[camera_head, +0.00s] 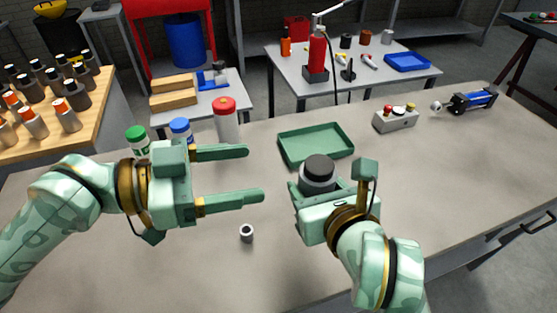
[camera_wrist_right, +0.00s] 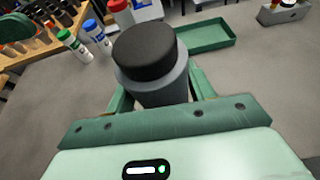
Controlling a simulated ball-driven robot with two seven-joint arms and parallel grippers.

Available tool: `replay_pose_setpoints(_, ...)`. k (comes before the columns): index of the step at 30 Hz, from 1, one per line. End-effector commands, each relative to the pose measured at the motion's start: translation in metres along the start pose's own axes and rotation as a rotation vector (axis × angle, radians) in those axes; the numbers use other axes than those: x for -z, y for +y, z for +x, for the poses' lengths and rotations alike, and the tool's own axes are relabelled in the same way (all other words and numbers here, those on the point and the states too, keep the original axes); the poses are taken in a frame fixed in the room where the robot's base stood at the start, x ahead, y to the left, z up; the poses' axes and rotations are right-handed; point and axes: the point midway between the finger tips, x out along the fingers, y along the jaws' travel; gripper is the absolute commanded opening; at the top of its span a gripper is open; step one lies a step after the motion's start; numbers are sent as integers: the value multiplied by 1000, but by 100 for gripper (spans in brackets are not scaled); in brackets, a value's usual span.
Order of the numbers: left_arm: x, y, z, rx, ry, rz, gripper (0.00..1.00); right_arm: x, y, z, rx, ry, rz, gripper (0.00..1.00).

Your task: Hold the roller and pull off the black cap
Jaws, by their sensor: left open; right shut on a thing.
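The roller (camera_head: 318,184) is a grey cylinder with a black cap (camera_head: 319,166) on its top end. In the right wrist view the black cap (camera_wrist_right: 146,52) sits on the grey roller (camera_wrist_right: 165,92), which stands between the fingers. My right gripper (camera_head: 316,186) is shut on the roller and hides its lower part. My left gripper (camera_head: 256,173) is open and empty, to the left of the roller, its fingers pointing right towards it. The left gripper is apart from the cap.
A green tray (camera_head: 316,153) lies just behind the roller. A small grey ring-like part (camera_head: 247,233) stands on the bench in front. Bottles with green, blue and red caps (camera_head: 226,122) stand behind my left gripper. A button box (camera_head: 395,120) is at the back right.

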Motion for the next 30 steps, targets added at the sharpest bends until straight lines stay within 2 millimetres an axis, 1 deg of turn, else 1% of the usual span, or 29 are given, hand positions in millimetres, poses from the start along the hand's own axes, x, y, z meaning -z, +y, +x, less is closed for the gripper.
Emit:
replay_pose_setpoints(2,0,-1,6,0,3,-1,66,-1,0,0,0,-3,0,13)
replay_pose_setpoints(5,1,-1,20,-1,5,-1,66,-1,0,0,0,-3,0,13)
replay_pose_setpoints(12,1,-1,72,1,4,-3,66,-1,0,0,0,-3,0,13)
replay_pose_setpoints(15,1,-1,90,1,2,-2,66,-1,0,0,0,-3,0,13)
replay_pose_setpoints(18,0,-2,104,3,0,-2,66,-1,0,0,0,-3,0,13)
replay_pose_setpoints(23,0,-2,116,3,-1,-1,66,-1,0,0,0,-3,0,13)
replay_pose_setpoints(30,-1,-2,118,4,-3,0,66,-1,0,0,0,-3,0,13)
